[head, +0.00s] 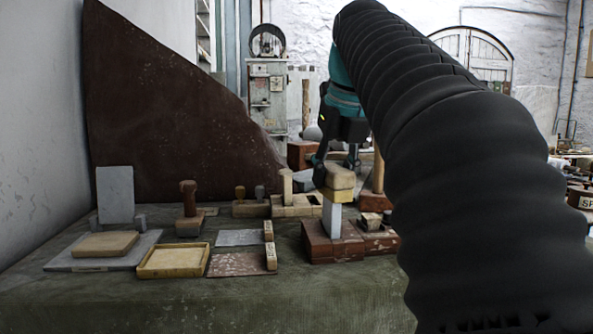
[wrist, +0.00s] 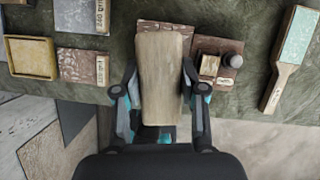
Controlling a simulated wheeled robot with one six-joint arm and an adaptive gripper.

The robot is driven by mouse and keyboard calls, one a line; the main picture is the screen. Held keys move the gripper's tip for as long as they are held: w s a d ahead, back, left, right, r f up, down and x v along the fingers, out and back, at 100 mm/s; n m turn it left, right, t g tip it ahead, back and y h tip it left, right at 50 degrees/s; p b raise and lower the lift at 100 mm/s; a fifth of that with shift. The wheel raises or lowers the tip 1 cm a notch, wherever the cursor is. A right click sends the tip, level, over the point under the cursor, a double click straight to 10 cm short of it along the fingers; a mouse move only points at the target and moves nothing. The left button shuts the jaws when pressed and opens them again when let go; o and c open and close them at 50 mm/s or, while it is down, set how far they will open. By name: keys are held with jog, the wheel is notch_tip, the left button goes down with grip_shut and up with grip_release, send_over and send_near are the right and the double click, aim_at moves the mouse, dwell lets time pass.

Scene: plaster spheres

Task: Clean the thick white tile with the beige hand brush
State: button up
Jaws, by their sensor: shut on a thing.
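The beige hand brush (head: 340,173) has a pale wooden back with a yellowish lower layer. My gripper (wrist: 160,92) is shut on its sides; the wooden back fills the middle of the wrist view (wrist: 160,65). In the head view my gripper (head: 338,158) holds the brush from above and behind. The thick white tile (head: 331,216) stands upright in a reddish-brown brick-like base (head: 334,247). The brush is directly over the tile's top edge and seems to touch it. The tile is hidden under the brush in the wrist view, where the base (wrist: 165,27) shows behind.
A thin pale panel (head: 115,194) stands upright at left. A yellow-rimmed tray (head: 173,261) and flat abrasive plates (head: 238,264) lie left of the base. Another brown base (wrist: 216,50) with small pieces is close on the right. The green table's front strip (head: 200,307) is clear.

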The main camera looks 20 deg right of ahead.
jog(key=shift+w+d, duration=0.1)
jog(key=shift+w, duration=0.8)
jog(key=shift+s+a+b, duration=0.15)
jog(key=shift+s, duration=0.95)
jog(key=shift+s+a+b, duration=0.1)
jog(key=shift+s+b, duration=0.05)
jog(key=shift+s, duration=0.95)
jog(key=shift+w, duration=0.1)
jog(key=shift+w+d+r+p, duration=0.15)
jog(key=shift+w+r, duration=0.2)
jog(key=shift+w, duration=0.2)
jog(key=shift+w+r+p, duration=0.15)
jog(key=shift+w+r, duration=0.2)
jog(key=shift+w, duration=0.15)
jog(key=shift+f+b, duration=0.4)
jog(key=shift+f, duration=0.35)
